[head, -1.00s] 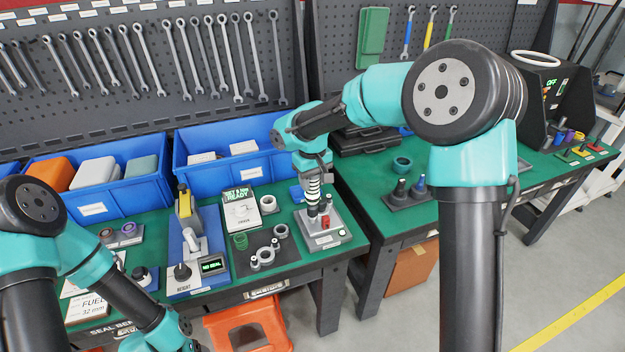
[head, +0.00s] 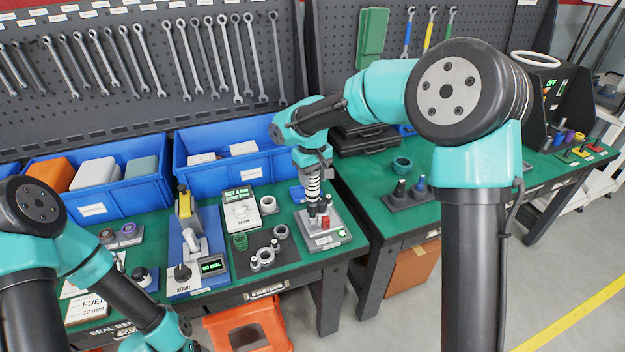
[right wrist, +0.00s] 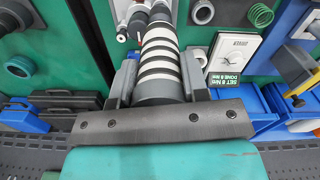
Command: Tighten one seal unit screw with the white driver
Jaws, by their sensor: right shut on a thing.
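The white driver (head: 313,185) has a white body with black bands and stands about upright over the seal unit (head: 335,240), a grey block with a red part and dark posts. My right gripper (right wrist: 158,68) is shut around the driver (right wrist: 160,45), one finger on each side. The driver's lower end is at the unit's dark posts; I cannot tell whether it touches a screw. The torque setter (head: 241,209), a pale box with a dial, has a green display reading SET 8 Nm, DONE 8 Nm. My left arm reaches the bottom edge; its gripper is out of view.
A dark mat (head: 266,262) with grey rings and a green coil lies left of the unit. A blue test stand (head: 184,250) reads NO SEAL. Blue bins (head: 233,178) stand behind. A gap separates this bench from the right bench (head: 375,205).

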